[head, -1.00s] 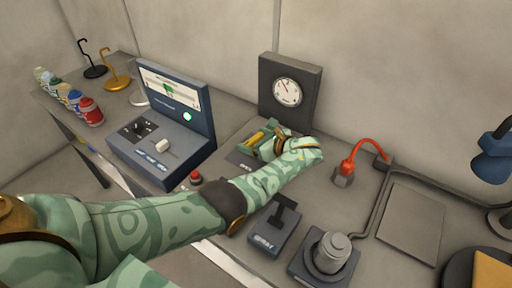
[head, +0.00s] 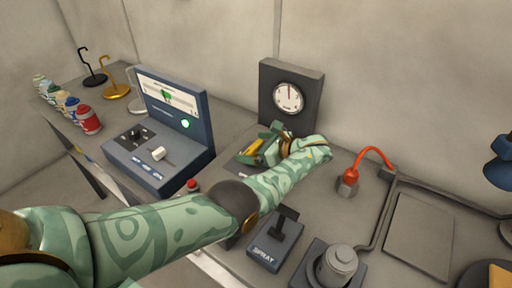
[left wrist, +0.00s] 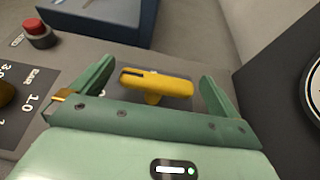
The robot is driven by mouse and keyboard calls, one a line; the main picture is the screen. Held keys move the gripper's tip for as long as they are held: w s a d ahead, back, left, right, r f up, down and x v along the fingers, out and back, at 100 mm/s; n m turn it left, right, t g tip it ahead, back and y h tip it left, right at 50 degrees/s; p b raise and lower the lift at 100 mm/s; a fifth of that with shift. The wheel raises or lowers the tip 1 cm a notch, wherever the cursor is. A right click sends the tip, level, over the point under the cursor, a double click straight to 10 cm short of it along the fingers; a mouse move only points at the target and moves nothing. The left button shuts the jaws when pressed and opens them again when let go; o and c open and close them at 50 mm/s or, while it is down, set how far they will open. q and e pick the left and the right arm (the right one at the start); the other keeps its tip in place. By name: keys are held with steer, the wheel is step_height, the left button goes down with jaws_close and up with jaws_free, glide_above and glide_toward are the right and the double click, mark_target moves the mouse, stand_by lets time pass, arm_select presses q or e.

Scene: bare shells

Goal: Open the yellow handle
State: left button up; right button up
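The yellow handle (left wrist: 157,82) lies across the picture in the left wrist view, on a short yellow stem. My left gripper (left wrist: 158,70) has its two green fingers spread, one near each end of the handle, with the handle between them. A narrow gap seems to show at each end, so the fingers do not look closed on it. In the head view the handle (head: 256,147) is partly hidden by my left gripper (head: 262,142), in front of the dark gauge panel (head: 268,78). My right gripper is out of view.
A blue console (head: 180,135) with a lit green lamp stands left of the gripper. A red button (head: 192,185), a spray lever box (head: 275,240), a grey cylinder (head: 338,265) and a red cable (head: 374,152) are close by. A flat grey plate (head: 420,235) lies right.

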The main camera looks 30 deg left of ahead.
arm_select(q)
steer(key=b+v, duration=0.2)
steer(key=v, duration=1.4)
steer(key=shift+d+b, duration=0.15)
steer(key=shift+b, duration=0.25)
